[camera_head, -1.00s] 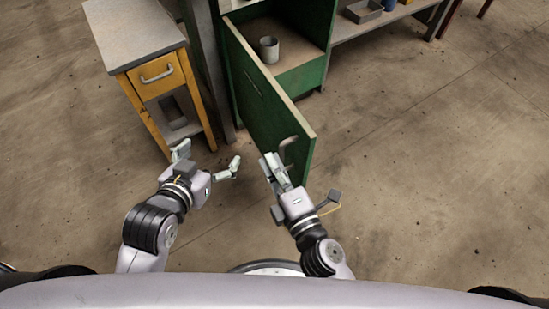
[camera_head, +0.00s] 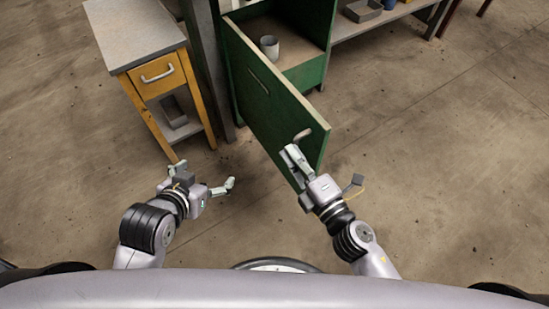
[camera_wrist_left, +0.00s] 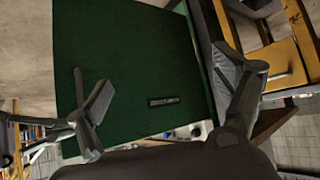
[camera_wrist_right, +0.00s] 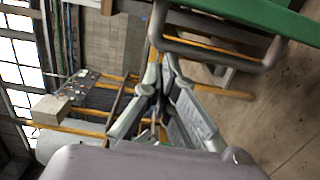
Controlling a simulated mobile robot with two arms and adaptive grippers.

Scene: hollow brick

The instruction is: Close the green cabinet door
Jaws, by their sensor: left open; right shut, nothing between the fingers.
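The green cabinet door (camera_head: 265,90) stands open, reaching from the cabinet (camera_head: 313,72) toward me. Its curved grey handle (camera_head: 303,134) is near the free edge. My right gripper (camera_head: 291,150) is shut and empty, right by the handle; whether they touch is unclear. In the right wrist view the handle (camera_wrist_right: 225,56) and the green door edge (camera_wrist_right: 270,18) are just ahead of the closed fingers (camera_wrist_right: 160,75). My left gripper (camera_head: 205,174) is open and empty, left of the door and apart from it. The left wrist view shows the door panel (camera_wrist_left: 125,60) beyond its spread fingers.
A yellow drawer unit (camera_head: 160,78) with a grey top stands left of the cabinet. A grey cup (camera_head: 269,48) stands inside the cabinet. A bench with a grey tray (camera_head: 362,11) is at the back right. The floor right of the door is clear.

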